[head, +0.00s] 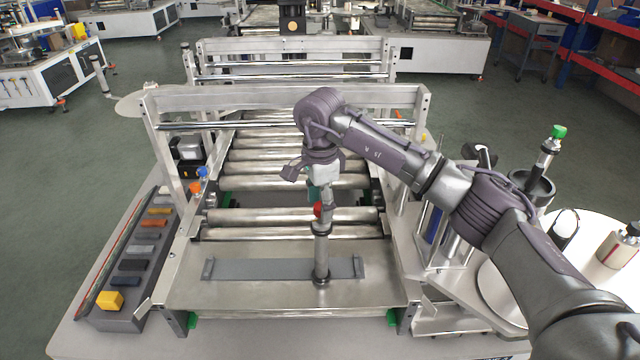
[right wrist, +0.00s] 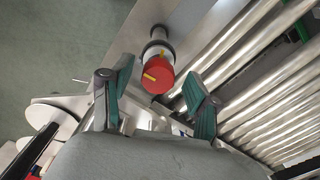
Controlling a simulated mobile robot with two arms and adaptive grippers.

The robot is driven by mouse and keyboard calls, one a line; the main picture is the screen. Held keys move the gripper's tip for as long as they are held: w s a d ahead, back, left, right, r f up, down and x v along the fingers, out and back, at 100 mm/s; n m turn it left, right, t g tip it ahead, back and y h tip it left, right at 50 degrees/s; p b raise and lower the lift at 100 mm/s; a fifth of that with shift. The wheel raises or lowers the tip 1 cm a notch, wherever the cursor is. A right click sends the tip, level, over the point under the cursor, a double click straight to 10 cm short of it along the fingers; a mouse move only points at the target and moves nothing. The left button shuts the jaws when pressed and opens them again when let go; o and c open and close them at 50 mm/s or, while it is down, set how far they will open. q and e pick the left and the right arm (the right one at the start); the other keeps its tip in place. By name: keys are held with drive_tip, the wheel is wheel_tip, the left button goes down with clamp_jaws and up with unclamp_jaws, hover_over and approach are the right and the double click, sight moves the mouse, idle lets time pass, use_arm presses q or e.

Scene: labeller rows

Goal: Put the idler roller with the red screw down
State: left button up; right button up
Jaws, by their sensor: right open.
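The idler roller (head: 321,255) with the red screw (head: 318,210) stands upright on the bare metal plate at the front of the conveyor, by a flat grey strip (head: 285,268). My right gripper (head: 319,190) is just above its red top. In the right wrist view the red screw (right wrist: 158,74), with a yellow mark, shows beyond and between the open green-padded fingers of the gripper (right wrist: 160,92). The fingers are apart from the roller. My left gripper is not in view.
Conveyor rollers (head: 290,217) lie behind the plate, under metal crossbars (head: 285,97). A rack of coloured blocks (head: 125,315) runs along the left. A green-topped roller (head: 549,145) and a white disc (head: 510,290) are at the right.

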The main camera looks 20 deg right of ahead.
wheel_tip(320, 180, up, 5)
drive_tip(key=b, duration=0.2)
drive_tip(key=shift+b, duration=0.35)
wheel_tip(320, 180, up, 7)
drive_tip(key=b, duration=0.1)
